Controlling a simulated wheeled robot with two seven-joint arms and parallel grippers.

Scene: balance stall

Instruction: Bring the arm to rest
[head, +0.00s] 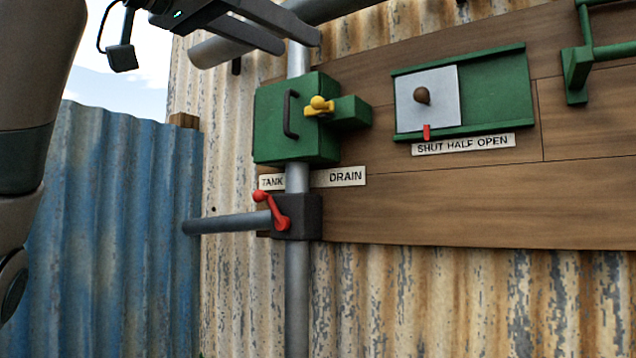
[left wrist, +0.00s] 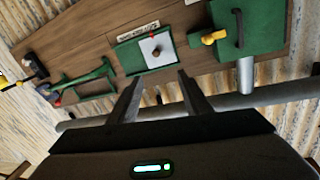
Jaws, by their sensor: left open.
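My left gripper (head: 296,42) is at the top of the head view, in front of the wall and above the green box. It is open, with nothing between its fingers. In the left wrist view the two fingers of the left gripper (left wrist: 160,77) stand apart. A green bracket with a bar (head: 577,75) is cut off at the right edge of the head view. In the left wrist view a green arm-like fixture (left wrist: 85,84) lies at the left, clear of the fingers. My right gripper is not in view.
A green box (head: 268,125) has a dark handle and a yellow knob (head: 319,105). A sliding plate (head: 440,103) with a brown knob sits in a green frame. A red lever (head: 273,208) is on the pipe joint. Blue corrugated sheet (head: 110,230) stands left.

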